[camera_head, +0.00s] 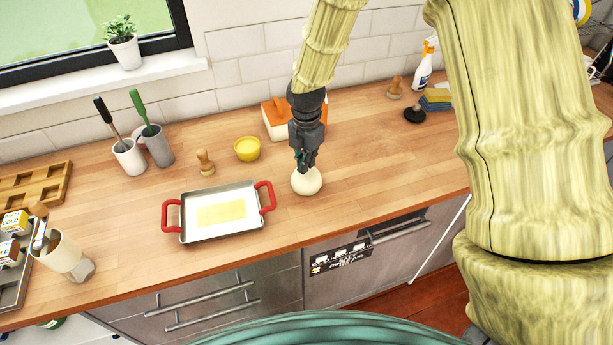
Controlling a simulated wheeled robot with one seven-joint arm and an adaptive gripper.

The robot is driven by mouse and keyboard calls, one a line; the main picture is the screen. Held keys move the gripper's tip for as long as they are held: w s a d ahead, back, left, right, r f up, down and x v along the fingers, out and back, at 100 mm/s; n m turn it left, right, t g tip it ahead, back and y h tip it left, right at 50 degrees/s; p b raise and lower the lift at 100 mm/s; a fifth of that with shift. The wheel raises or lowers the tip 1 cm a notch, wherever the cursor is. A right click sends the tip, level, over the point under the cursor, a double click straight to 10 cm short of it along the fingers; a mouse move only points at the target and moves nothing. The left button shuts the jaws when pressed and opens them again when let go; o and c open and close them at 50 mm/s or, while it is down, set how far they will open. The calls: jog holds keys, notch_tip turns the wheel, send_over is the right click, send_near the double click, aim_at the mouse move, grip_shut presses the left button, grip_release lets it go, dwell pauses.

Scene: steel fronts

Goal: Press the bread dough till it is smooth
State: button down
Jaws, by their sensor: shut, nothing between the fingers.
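The bread dough (307,182) is a pale, rounded lump on the wooden counter, right of the baking tray. My gripper (305,168) points down at the top of the dough with its fingers shut and nothing between them. The fingertips are at or just above the dough's upper surface; I cannot tell whether they press into it. The dough looks domed, and its fine surface is too small to judge.
A baking tray (188,227) with red handles holds a flat yellow sheet. A yellow bowl (247,149), a wooden stamp (205,162) and an orange-and-white box (273,124) stand behind. The counter (390,165) right of the dough is clear. A spray bottle (424,68) stands at the back right.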

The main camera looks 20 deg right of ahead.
jog(key=shift+f+b, duration=0.45)
jog(key=shift+f, duration=0.6)
dwell(0.4)
jog(key=shift+r, duration=0.15)
jog(key=shift+r+p, duration=0.9)
jog(key=shift+r, duration=0.1)
jog(key=shift+f+b, duration=0.45)
jog(key=shift+f, duration=0.7)
jog(key=shift+r, duration=0.1)
jog(key=shift+r, duration=0.1)
jog(key=shift+r+p, duration=0.9)
jog(key=shift+r, duration=0.05)
